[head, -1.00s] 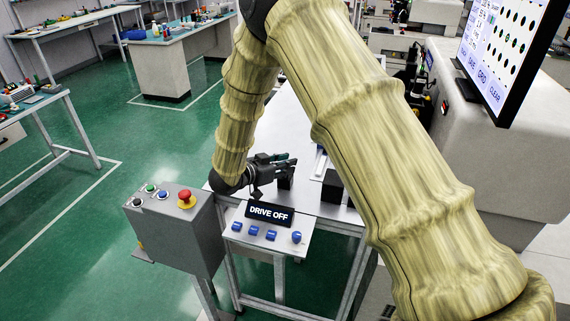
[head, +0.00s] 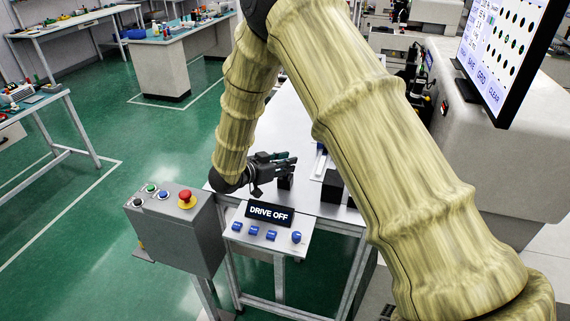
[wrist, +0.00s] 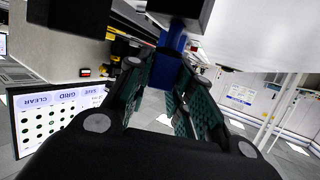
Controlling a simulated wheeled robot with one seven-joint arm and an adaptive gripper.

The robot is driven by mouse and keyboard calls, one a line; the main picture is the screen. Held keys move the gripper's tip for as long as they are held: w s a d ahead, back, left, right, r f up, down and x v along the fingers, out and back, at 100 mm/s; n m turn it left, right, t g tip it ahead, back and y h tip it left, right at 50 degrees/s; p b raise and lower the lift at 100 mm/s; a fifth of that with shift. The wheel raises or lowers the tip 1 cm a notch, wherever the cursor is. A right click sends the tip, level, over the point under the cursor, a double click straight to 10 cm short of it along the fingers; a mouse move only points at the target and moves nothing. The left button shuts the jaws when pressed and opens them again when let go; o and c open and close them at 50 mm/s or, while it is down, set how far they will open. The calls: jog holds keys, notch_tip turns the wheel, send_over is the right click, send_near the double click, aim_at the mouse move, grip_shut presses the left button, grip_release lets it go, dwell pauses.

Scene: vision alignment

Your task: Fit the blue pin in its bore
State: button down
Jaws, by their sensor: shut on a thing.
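The blue pin (wrist: 167,68) shows in the wrist view between the green pads of my gripper (wrist: 174,80), which is shut on it. One end of the pin meets or overlaps a dark block (wrist: 186,9) at the picture's top edge. The bore is hidden, so I cannot tell whether the pin's end is inside it. In the head view my gripper (head: 284,164) points right, just over a small black block (head: 285,183) on the light table (head: 309,196). The pin cannot be made out there.
A larger black block (head: 332,186) stands to the right of the small one; a dark block (wrist: 68,14) fills the wrist view's upper left. A DRIVE OFF panel (head: 270,214) and a grey box with a red button (head: 187,199) stand in front. A monitor (head: 505,50) is at right.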

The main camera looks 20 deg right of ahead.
jog(key=shift+r+p, duration=0.8)
jog(key=shift+r, duration=0.5)
jog(key=shift+p, duration=0.3)
dwell(1.1)
jog(key=shift+f+b, duration=1)
jog(key=shift+f, duration=0.95)
dwell(0.4)
jog(key=c, duration=1.2)
grip_release()
jog(key=shift+o, duration=0.2)
jog(key=v, duration=1.2)
